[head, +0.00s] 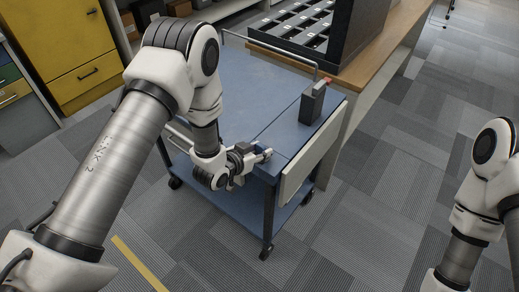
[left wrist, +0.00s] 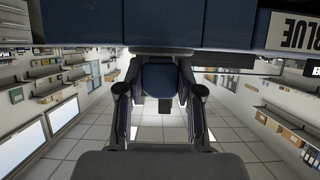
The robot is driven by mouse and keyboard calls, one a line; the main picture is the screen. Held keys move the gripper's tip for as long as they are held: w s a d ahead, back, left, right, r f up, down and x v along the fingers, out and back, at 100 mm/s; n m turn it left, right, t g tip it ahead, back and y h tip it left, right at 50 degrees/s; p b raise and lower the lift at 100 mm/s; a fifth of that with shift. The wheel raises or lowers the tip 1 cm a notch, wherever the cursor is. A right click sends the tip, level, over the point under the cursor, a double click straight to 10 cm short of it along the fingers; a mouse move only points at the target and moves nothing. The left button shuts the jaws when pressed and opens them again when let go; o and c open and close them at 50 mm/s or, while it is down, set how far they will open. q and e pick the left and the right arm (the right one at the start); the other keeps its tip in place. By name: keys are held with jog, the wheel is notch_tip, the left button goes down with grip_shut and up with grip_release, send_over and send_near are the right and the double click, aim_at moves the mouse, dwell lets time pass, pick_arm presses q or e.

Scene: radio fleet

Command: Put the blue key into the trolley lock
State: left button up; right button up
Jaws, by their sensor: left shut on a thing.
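The blue trolley (head: 255,88) stands ahead of me. My left gripper (head: 262,154) is at its front edge, near the front corner. In the left wrist view my left gripper (left wrist: 158,95) is shut on a dark blue rounded thing, the head of the blue key (left wrist: 157,80). The key points at the trolley's dark blue front edge (left wrist: 200,22), which carries an upside-down "BLUE" label (left wrist: 308,34). The key's tip and the lock are hidden, so I cannot tell whether the tip is inside. My right gripper is outside both views.
A pale panel (head: 312,152) hangs on that side. Behind is a wooden bench (head: 372,62) with a dark slotted rack (head: 358,28). Yellow drawers (head: 88,75) stand at left. Carpet is free at right.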

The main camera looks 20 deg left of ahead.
pick_arm(q)
jog(key=o, duration=1.1)
jog(key=shift+c, duration=0.2)
jog(key=v, duration=1.2)
